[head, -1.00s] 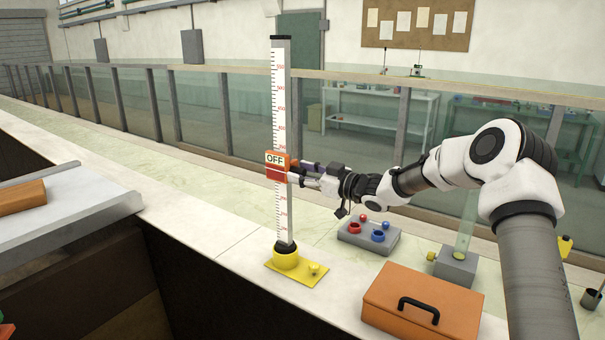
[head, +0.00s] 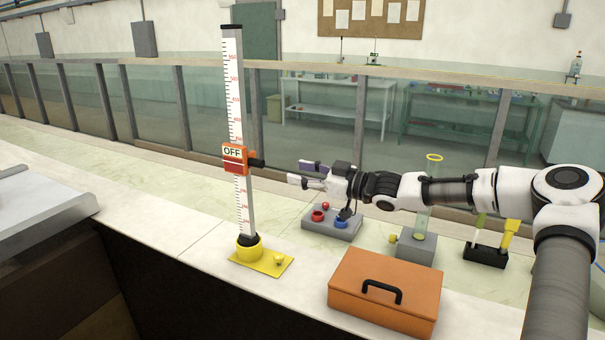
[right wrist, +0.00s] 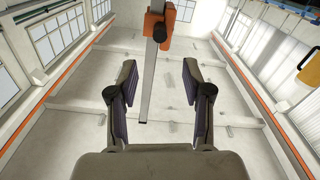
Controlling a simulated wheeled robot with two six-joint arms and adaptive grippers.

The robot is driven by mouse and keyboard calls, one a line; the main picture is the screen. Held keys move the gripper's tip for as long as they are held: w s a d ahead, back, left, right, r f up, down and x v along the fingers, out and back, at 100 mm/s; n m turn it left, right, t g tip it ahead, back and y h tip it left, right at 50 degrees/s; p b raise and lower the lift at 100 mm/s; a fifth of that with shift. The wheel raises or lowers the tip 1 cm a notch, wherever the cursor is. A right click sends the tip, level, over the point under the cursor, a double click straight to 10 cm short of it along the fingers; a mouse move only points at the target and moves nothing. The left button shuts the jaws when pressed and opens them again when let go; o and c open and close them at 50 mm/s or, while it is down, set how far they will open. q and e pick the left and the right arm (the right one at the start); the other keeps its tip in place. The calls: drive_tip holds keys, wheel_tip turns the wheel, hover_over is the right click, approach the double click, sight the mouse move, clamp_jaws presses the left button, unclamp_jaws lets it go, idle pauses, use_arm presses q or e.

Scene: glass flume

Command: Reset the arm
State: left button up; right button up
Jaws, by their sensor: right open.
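My right gripper (head: 308,174) is open and empty in the head view, to the right of the measuring staff (head: 242,205). A gap separates its fingertips from the orange slider (head: 235,159), which carries an OFF label and a black knob (head: 257,163) pointing toward the gripper. The staff stands upright in a yellow base (head: 262,260). In the right wrist view, the open fingers (right wrist: 154,82) are spread apart, with the staff (right wrist: 149,90) and the orange slider (right wrist: 153,25) beyond them. My left gripper is not in view.
An orange toolbox (head: 385,291) sits at the front of the bench. A glass cylinder in a grey stand (head: 415,246) and a black rack (head: 485,256) stand further right. The glass wall (head: 320,125) runs behind.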

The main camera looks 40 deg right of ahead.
drive_tip(key=shift+s+d, duration=0.1)
idle(0.3)
drive_tip(key=a+f+m+g+b, duration=0.2)
drive_tip(key=a+f+g, duration=0.2)
drive_tip(key=a+f, duration=0.95)
drive_tip(key=s+a+f+m+g+h+b, duration=0.1)
drive_tip(key=s+a+f+m+g, duration=0.25)
drive_tip(key=f, duration=0.65)
drive_tip(key=s+a+f+g+h, duration=0.1)
drive_tip(key=s+a+f+g, duration=0.1)
drive_tip(key=s+a+f, duration=0.6)
drive_tip(key=s+f+g+h+b, duration=0.1)
drive_tip(key=s+f+g+h, duration=0.1)
drive_tip(key=s+f, duration=0.7)
drive_tip(key=s+f+m+g+h, duration=0.1)
drive_tip(key=s+f+g+h, duration=0.1)
drive_tip(key=s+f+g, duration=0.3)
drive_tip(key=s+f, duration=0.4)
drive_tip(key=s, duration=0.6)
drive_tip(key=shift+d+h+b, duration=0.3)
drive_tip(key=shift+h+b, duration=0.05)
drive_tip(key=shift+h, duration=0.05)
drive_tip(key=shift+f+m, duration=0.1)
drive_tip(key=shift+m, duration=0.15)
